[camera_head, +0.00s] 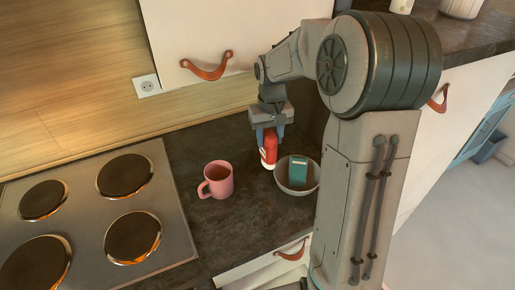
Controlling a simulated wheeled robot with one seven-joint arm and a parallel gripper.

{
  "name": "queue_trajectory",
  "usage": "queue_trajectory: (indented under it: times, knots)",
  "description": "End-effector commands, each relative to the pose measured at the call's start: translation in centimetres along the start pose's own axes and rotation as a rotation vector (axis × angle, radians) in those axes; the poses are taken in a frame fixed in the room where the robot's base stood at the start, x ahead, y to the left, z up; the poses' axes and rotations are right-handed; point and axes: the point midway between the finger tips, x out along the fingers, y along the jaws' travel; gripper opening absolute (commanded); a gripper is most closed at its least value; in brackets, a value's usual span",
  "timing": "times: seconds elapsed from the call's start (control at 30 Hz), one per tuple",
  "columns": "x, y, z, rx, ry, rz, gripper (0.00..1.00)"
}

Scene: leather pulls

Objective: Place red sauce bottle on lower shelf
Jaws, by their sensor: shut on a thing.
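The bottle is over the dark counter (222,231), between a pink mug and a grey bowl. I cannot tell whether its base touches the counter. I cannot make out a lower shelf in this view.
The pink mug (217,180) stands left of the bottle. The grey bowl (296,188) on the right holds a teal box (298,168). A stove (98,212) with several burners fills the left. A drawer front with a leather pull (291,250) shows below the counter.

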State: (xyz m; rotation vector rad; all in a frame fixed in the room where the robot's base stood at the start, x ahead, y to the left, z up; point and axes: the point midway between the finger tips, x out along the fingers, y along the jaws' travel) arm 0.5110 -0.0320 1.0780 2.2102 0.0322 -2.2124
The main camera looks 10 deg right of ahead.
Motion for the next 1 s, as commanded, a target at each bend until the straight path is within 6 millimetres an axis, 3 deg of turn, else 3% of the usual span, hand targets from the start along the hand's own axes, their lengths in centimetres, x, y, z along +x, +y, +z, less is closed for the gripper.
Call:
queue_trajectory:
  times: [0.1,0.23,0.6,0.97,1.0]
  knots:
    - [1.1,-1.9,-0.7,-0.002,-0.003,-0.001,0.34]
    - [1.9,-2.9,-1.1,0.001,0.000,-0.001,0.34]
    - [5.8,-3.0,-1.2,0.003,-0.001,0.000,0.34]
    - [6.4,-3.0,-1.2,0.003,0.001,0.000,0.34]
    - [6.3,-3.0,-1.2,0.003,0.001,0.000,0.49]
